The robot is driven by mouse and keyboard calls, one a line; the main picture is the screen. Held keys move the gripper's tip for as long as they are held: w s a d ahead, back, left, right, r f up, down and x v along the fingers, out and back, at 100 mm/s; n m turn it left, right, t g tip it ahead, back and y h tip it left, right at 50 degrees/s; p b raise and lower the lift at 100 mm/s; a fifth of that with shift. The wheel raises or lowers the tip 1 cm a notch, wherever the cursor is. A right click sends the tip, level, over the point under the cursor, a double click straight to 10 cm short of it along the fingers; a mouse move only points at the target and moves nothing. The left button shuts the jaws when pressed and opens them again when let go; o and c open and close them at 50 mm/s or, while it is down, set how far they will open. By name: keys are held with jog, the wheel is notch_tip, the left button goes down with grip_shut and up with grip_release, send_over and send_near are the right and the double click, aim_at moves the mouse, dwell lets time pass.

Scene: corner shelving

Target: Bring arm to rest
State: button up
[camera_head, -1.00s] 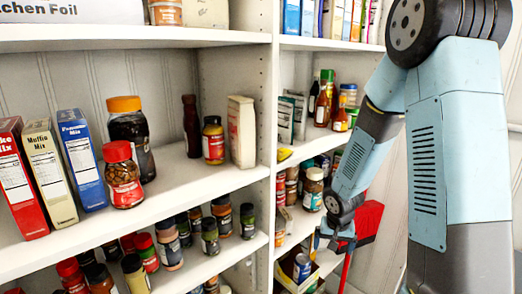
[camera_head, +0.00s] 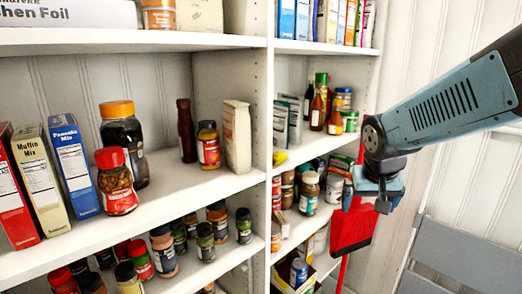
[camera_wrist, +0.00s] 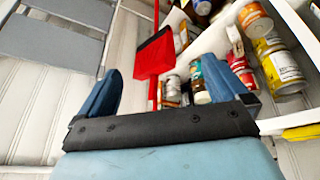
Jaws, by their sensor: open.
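My gripper (camera_head: 378,200) hangs at the end of my arm, to the right of the corner shelves and in front of the white panelled wall. In the wrist view my gripper (camera_wrist: 160,92) shows two blue fingers spread wide apart, with nothing held between them. A red dustpan or brush head (camera_head: 351,228) on a red pole is behind and just below my gripper in the head view. In the wrist view the red head (camera_wrist: 154,55) lies beyond the gap between the fingers.
White shelves (camera_head: 225,190) hold several jars, bottles and boxes. A grey folded chair or slatted thing (camera_head: 465,262) stands at lower right by the wall.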

jog(key=s+r+n+t+y, duration=0.1)
jog(key=s+r, duration=0.5)
jog(key=s, duration=0.3)
jog(key=shift+s+a+r, duration=0.25)
jog(key=shift+a, duration=0.2)
jog(key=shift+s+a+r, duration=0.1)
jog(key=shift+s+r, duration=0.1)
jog(key=shift+s, duration=0.4)
